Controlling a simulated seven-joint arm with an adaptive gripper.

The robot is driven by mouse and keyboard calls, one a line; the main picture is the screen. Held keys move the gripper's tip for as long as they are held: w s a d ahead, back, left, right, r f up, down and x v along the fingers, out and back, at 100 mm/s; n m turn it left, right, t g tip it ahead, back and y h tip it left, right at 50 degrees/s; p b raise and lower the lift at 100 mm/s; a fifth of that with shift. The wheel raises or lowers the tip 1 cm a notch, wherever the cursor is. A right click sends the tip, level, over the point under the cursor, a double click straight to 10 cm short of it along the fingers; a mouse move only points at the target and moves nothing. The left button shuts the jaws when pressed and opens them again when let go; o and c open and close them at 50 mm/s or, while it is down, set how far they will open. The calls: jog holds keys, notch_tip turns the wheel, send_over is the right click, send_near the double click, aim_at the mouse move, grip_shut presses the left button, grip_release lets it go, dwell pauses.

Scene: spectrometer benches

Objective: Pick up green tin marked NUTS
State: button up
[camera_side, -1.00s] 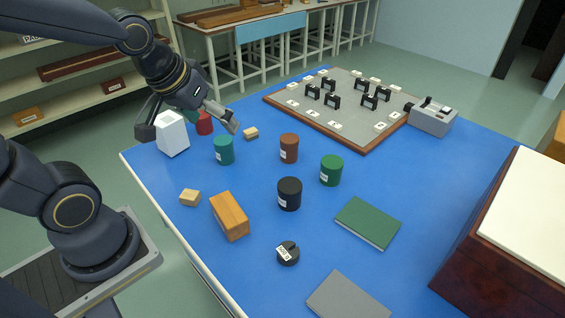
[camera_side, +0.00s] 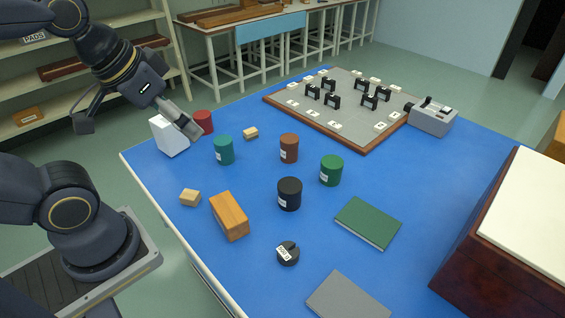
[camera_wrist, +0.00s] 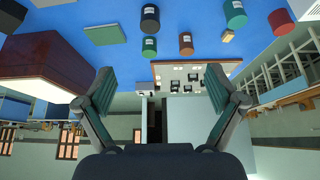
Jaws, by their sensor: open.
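A green tin (camera_side: 331,171) with a white label stands upright on the blue table, right of the brown tin. It also shows in the wrist view (camera_wrist: 149,48), where the picture is upside down. A teal tin (camera_side: 224,151) stands further left, also with a white label. The labels are too small to read, so I cannot confirm which is marked NUTS. My gripper (camera_side: 137,126) is open and empty above the table's left edge, well away from the green tin. Its two spread fingers show in the wrist view (camera_wrist: 160,88).
A brown tin (camera_side: 289,148), black tin (camera_side: 290,194) and red tin (camera_side: 204,122) stand around. A white block (camera_side: 169,136) is close to my gripper. A wooden block (camera_side: 229,216), green book (camera_side: 367,223) and slotted black weight (camera_side: 288,253) lie nearer. A grey board (camera_side: 345,105) is behind.

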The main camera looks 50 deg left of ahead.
jog(key=shift+w, duration=0.1)
jog(key=w+r+n+t, duration=0.1)
jog(key=w+r+t, duration=0.1)
jog(key=w+r, duration=0.3)
jog(key=g, duration=0.3)
send_over(329, 164)
jog(key=s, duration=0.5)
notch_tip(329, 164, down, 24)
jog(key=shift+n+y, duration=0.3)
jog(key=shift+n, duration=0.1)
jog(key=x, duration=0.9)
jog(key=shift+w+d+f, duration=0.2)
jog(key=shift+w+d, duration=0.1)
jog(key=shift+w, duration=0.05)
jog(key=x, duration=0.5)
jog(key=shift+w+f, duration=0.25)
jog(key=shift+f, duration=0.05)
